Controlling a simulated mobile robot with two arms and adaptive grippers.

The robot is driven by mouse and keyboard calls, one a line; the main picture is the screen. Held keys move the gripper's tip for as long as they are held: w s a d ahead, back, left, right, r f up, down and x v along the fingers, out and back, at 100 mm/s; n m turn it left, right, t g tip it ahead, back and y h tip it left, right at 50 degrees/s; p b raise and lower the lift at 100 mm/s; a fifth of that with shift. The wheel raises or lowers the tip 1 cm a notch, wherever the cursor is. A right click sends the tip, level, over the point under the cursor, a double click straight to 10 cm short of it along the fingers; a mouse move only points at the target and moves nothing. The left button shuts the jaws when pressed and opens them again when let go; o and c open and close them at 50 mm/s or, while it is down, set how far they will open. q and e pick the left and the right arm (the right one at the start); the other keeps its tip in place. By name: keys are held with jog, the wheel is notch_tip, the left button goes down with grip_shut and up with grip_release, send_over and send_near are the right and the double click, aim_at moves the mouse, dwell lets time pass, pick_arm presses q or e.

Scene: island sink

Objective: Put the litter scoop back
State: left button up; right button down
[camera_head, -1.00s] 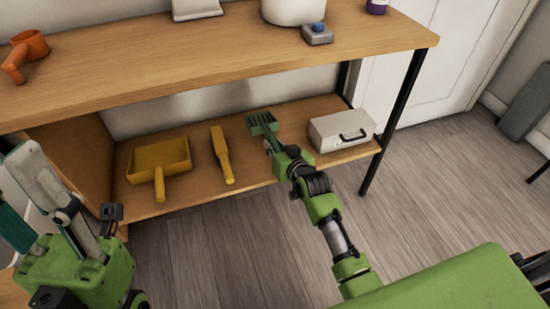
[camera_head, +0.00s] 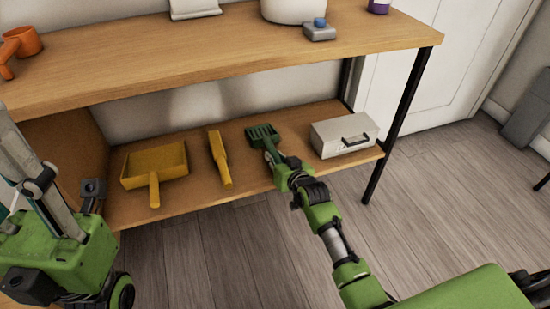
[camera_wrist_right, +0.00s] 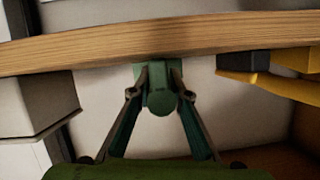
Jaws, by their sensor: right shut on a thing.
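The green slotted litter scoop (camera_head: 263,136) is over the lower shelf, between the yellow brush-like tool and the light grey box. My right gripper (camera_head: 276,157) is shut on its handle. In the right wrist view the round end of the scoop handle (camera_wrist_right: 161,100) sits between both fingers. I cannot tell whether the scoop touches the shelf. My left gripper (camera_head: 35,195) is partly in view at the left edge; its fingertips are cut off, so its opening is unclear.
The lower shelf (camera_head: 185,202) holds a yellow dustpan (camera_head: 153,167), a yellow brush-like tool (camera_head: 219,160) and a grey box (camera_head: 343,135) with a black handle. The upper board (camera_head: 130,62) overhangs them. A black leg (camera_head: 400,125) stands at the right end. Open floor lies in front.

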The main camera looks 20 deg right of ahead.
jog(key=c, duration=1.9)
grip_release()
jog(key=shift+f, duration=0.1)
